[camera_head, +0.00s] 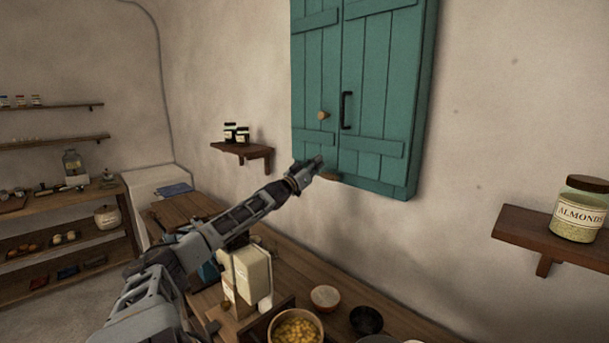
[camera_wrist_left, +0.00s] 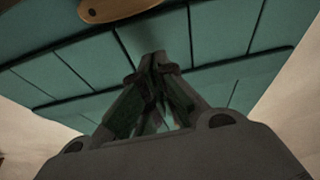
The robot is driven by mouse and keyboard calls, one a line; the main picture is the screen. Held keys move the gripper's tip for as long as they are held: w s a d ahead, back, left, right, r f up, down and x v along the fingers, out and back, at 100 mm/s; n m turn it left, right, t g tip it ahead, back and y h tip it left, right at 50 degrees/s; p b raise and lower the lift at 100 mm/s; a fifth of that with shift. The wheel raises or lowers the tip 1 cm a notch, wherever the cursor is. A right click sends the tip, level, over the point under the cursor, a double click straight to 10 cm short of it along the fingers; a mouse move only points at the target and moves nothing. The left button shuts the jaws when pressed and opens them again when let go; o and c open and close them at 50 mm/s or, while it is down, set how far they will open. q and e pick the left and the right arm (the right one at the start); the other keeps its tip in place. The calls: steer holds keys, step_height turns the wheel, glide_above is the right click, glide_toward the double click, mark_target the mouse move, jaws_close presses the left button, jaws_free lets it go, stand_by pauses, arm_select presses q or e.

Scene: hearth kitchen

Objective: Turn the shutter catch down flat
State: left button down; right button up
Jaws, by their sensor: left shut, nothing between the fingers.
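The teal shutter (camera_head: 375,85) hangs closed on the wall, with a round wooden knob (camera_head: 322,115) and a dark upright handle (camera_head: 346,110). A small wooden piece, seemingly the catch (camera_head: 329,177), shows at its lower edge, partly behind my left gripper (camera_head: 319,163). In the left wrist view the catch (camera_wrist_left: 118,8) is cut off by the top edge, with a dark pivot dot. My left gripper (camera_wrist_left: 155,62) is shut and empty, its fingertips apart from the catch in that view. Contact cannot be judged in the head view. My right gripper is not in view.
A small shelf with jars (camera_head: 240,149) is left of the shutter. A shelf (camera_head: 550,236) with an almond jar (camera_head: 579,210) is at right. Below, the counter holds a cream-coloured block (camera_head: 250,270) and several bowls.

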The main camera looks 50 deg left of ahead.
arm_select(q)
steer(key=b+v, duration=0.1)
steer(key=v, duration=0.5)
steer(key=shift+s, duration=0.45)
stand_by(0.9)
steer(key=shift+f, duration=0.15)
stand_by(0.4)
steer(key=shift+s+f, duration=0.1)
